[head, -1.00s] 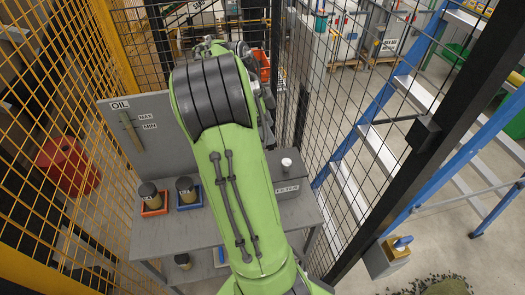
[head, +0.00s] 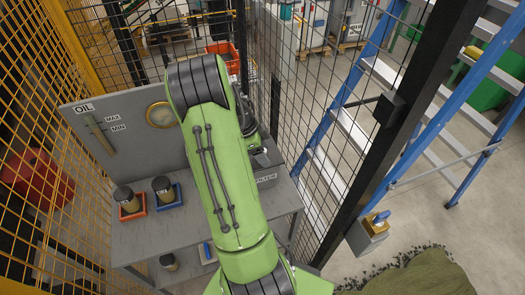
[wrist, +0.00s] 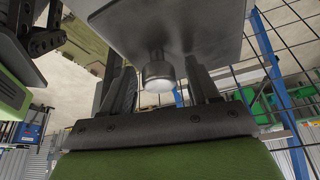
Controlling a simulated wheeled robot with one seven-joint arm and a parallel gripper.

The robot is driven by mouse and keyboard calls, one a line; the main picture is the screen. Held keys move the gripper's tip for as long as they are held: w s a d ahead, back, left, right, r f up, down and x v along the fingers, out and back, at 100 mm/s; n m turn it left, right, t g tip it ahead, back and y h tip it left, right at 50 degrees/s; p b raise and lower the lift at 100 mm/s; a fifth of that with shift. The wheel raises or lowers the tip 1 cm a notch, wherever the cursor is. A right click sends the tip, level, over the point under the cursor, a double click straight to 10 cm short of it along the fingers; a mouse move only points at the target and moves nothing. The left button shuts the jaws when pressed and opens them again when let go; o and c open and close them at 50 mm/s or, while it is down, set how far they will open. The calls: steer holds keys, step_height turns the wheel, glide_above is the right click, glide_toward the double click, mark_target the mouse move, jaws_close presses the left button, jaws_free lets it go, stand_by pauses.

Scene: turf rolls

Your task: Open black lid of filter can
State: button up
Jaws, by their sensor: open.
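The grey box labelled FILTER (head: 267,179) stands at the right end of the grey bench, mostly hidden behind my arm. In the wrist view its flat grey top (wrist: 195,25) fills the upper middle. A short round knob with a pale cap (wrist: 158,78) stands out from that surface. My gripper (wrist: 161,70) is open, with one finger on each side of the knob. I see no clear contact between fingers and knob. In the head view the knob is hidden. The lid looks shut as far as I can see.
Two dark-lidded cans stand in a red tray (head: 133,211) and a blue tray (head: 168,203) on the bench (head: 200,228). A back panel with OIL label (head: 85,109) and round gauge (head: 161,115) rises behind. Mesh fencing and a black post (head: 400,125) border the right side.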

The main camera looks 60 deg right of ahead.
jaws_close()
stand_by(0.3)
steer(key=shift+d+r, duration=0.1)
steer(key=shift+d, duration=0.05)
